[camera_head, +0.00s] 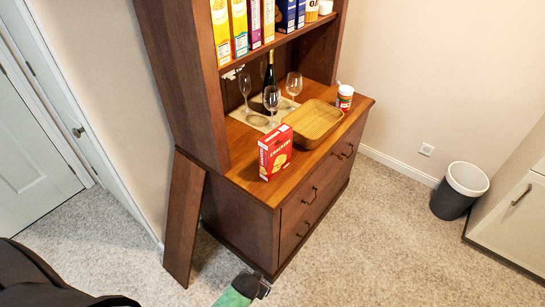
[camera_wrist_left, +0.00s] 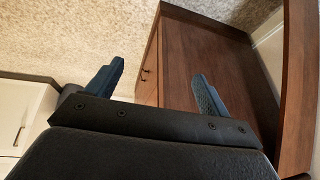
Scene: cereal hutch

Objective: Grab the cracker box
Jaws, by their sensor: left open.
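The red cracker box (camera_head: 275,153) stands upright on the wooden counter of the hutch (camera_head: 252,182), near its front left corner. My left gripper (camera_head: 262,287) is low at the bottom of the head view, below the counter and beside the cabinet's lower front corner, well apart from the box. In the left wrist view its two blue fingers (camera_wrist_left: 157,85) are spread and empty, with the cabinet side beyond them. The box does not show in that view. My right gripper is not in view.
A wooden tray (camera_head: 313,124), a red-and-white jar (camera_head: 344,97), wine glasses (camera_head: 272,99) and a dark bottle (camera_head: 269,72) stand behind the box. Cereal boxes (camera_head: 239,25) fill the shelf above. A wooden panel (camera_head: 184,215) leans at the cabinet's left. A bin (camera_head: 458,191) stands right; carpet in front is clear.

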